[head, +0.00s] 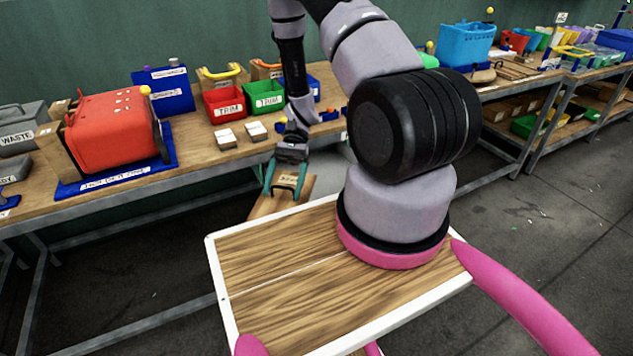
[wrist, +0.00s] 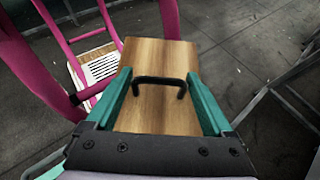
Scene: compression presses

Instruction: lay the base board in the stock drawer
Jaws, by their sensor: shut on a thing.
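The base board (head: 268,206) is a flat wooden piece with a black handle, seen better in the wrist view (wrist: 165,62). My gripper (head: 284,190) is shut on it, with a teal finger on either side of the board in the wrist view (wrist: 160,98). The board hangs in the air in front of the bench, just beyond the wood-topped tray of my body. I cannot make out a stock drawer in either view.
A long workbench (head: 210,158) runs along the wall. It bears a red press (head: 112,130), a waste bin (head: 22,128), a red trim bin (head: 224,103) and a green trim bin (head: 264,97). More benches stand at the right. The grey floor (head: 545,220) there is open.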

